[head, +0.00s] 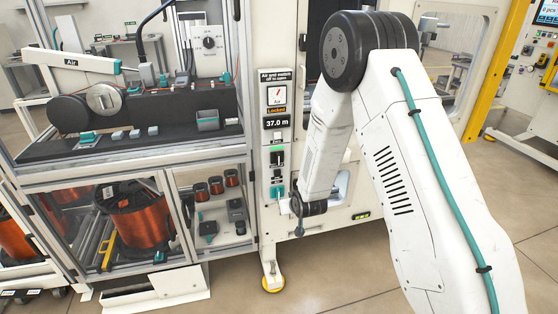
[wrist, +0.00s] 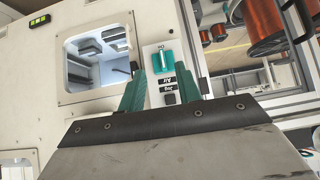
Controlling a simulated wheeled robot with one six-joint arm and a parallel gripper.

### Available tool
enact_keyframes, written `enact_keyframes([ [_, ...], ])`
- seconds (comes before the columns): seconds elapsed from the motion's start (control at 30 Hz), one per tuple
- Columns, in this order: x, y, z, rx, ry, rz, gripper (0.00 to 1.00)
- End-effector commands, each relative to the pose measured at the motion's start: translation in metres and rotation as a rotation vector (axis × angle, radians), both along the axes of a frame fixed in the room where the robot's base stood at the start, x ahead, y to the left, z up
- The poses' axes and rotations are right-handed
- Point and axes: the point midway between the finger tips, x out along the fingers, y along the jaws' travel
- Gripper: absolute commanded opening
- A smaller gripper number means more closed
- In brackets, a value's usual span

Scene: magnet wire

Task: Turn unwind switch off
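The control strip (head: 264,160) runs down the machine's white front in the head view. It carries a black rocker-like switch (head: 277,157) under a green mark, with smaller controls below. I cannot read which control is labelled unwind. In the wrist view, turned upside down, a teal block with a pale lever (wrist: 163,57) and a black Jog button (wrist: 169,98) show beside an Air label. My gripper (wrist: 162,66) is open and empty, its two teal fingers either side of this lower part of the strip. Contact cannot be told. In the head view its fingers are not clear.
Above the switches are an Air gauge (head: 276,96) and a 37.0 m display (head: 277,123). A lit recess (wrist: 99,57) opens beside the strip. Copper wire spools (head: 140,215) stand in the framed cabinet at left. The floor at lower right (head: 520,200) is clear.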

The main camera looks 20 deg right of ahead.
Motion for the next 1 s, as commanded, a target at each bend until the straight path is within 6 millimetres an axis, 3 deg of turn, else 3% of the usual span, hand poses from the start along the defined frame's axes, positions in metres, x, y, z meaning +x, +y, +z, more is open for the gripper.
enact_keyframes([
  [0.03, 0.014, 0.000, -0.008, 0.000, -0.088, -0.003, 0.34],
  [0.13, 0.041, 0.000, 0.003, 0.000, -0.294, -0.007, 0.34],
  [0.3, 0.073, -0.001, 0.063, 0.002, -0.619, -0.016, 0.34],
  [0.4, 0.077, -0.001, 0.085, 0.001, -0.725, -0.019, 0.34],
  [0.6, 0.086, -0.001, 0.097, 0.002, -0.784, -0.020, 0.34],
  [1.0, 0.145, -0.001, 0.097, 0.002, -0.782, -0.020, 0.34],
])
